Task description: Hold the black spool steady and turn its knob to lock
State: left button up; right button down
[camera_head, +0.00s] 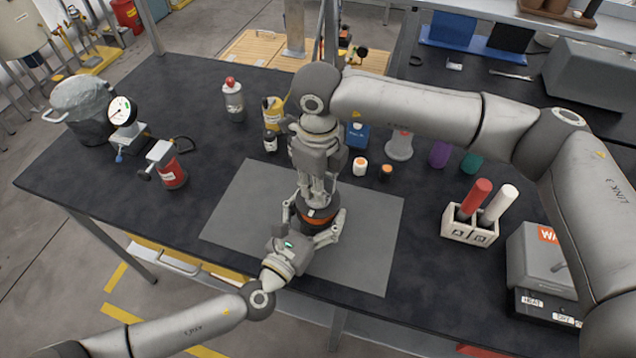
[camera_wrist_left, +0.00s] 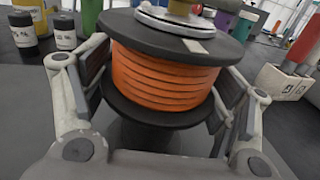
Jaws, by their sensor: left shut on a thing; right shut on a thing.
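The black spool (camera_head: 318,213) stands upright on the grey mat (camera_head: 232,219). In the left wrist view the black spool (camera_wrist_left: 170,28) shows its black flanges with an orange winding between them. My left gripper (camera_head: 312,223) comes from the front and is shut around the spool's sides, with one finger on each side; it also shows in the left wrist view (camera_wrist_left: 160,100). My right gripper (camera_head: 318,196) reaches down from above and is shut at the top of the spool. The knob is hidden by the right gripper in the head view; only part of the spool's top shows.
A red canister (camera_head: 171,172) and a gauge (camera_head: 123,111) are at the left. Small bottles and cups (camera_head: 360,166) stand behind the mat. A white holder (camera_head: 470,226) with red and white sticks is at the right. The mat around the spool is clear.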

jog(key=m, duration=0.6)
dwell(0.5)
pick_arm(q)
jog(key=shift+d, duration=0.1)
pick_arm(e)
jog(key=c, duration=1.3)
grip_release()
notch_tip(320, 180, up, 12)
